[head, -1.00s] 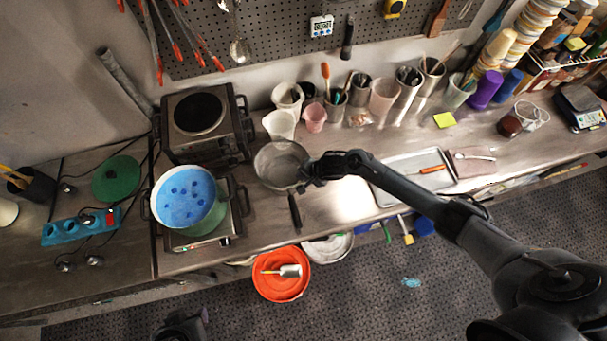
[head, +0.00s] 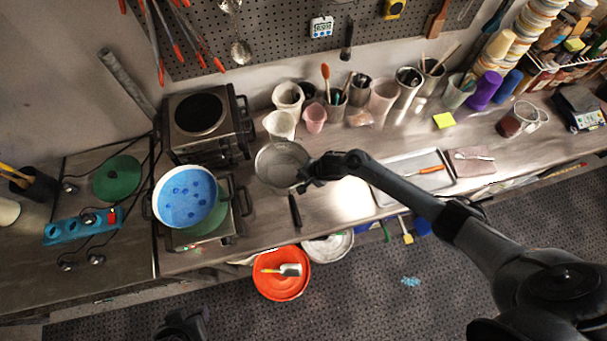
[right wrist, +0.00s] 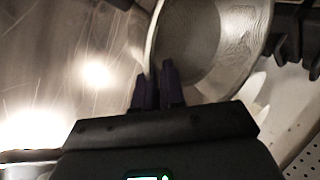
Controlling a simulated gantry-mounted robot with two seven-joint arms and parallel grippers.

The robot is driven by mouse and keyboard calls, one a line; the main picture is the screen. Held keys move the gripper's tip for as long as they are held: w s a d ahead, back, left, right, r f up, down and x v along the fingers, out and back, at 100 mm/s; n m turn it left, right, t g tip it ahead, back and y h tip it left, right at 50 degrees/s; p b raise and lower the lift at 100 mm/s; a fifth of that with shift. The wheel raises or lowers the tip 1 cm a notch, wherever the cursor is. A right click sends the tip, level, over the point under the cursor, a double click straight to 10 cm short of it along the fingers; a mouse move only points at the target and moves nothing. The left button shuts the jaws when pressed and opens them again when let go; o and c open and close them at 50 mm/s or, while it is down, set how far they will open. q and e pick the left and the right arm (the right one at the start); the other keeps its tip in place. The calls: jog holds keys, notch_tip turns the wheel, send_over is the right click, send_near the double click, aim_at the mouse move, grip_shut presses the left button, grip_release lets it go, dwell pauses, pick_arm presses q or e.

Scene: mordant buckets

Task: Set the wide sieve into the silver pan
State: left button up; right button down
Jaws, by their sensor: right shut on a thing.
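A round grey bowl-like vessel with a fine, mesh-like inside (head: 280,160) stands on the bench right of the burners; I take it as the wide sieve. The silver pan seems to be the metal around or under it; I cannot tell the two rims apart, nor whether the sieve is fully seated. A black handle (head: 295,211) points to the front edge. My right gripper (head: 307,174) is shut on the rim at the right side. The right wrist view shows its fingers (right wrist: 158,88) at the sieve's rim (right wrist: 215,45). A dark part of my left gripper (head: 185,325) shows at the bottom edge.
A pot of blue liquid (head: 185,197) sits on the front burner; a second burner (head: 200,114) is behind. Cups (head: 280,125) stand close behind the sieve. A metal tray (head: 400,165) lies right. An orange bucket (head: 282,285) is below the front edge.

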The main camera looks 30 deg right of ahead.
jog(key=shift+f, duration=0.3)
dwell(0.6)
jog(key=c, duration=1.1)
grip_release()
jog(key=shift+c, duration=0.2)
jog(key=shift+f, duration=0.1)
jog(key=p+v, duration=0.1)
jog(key=v, duration=1)
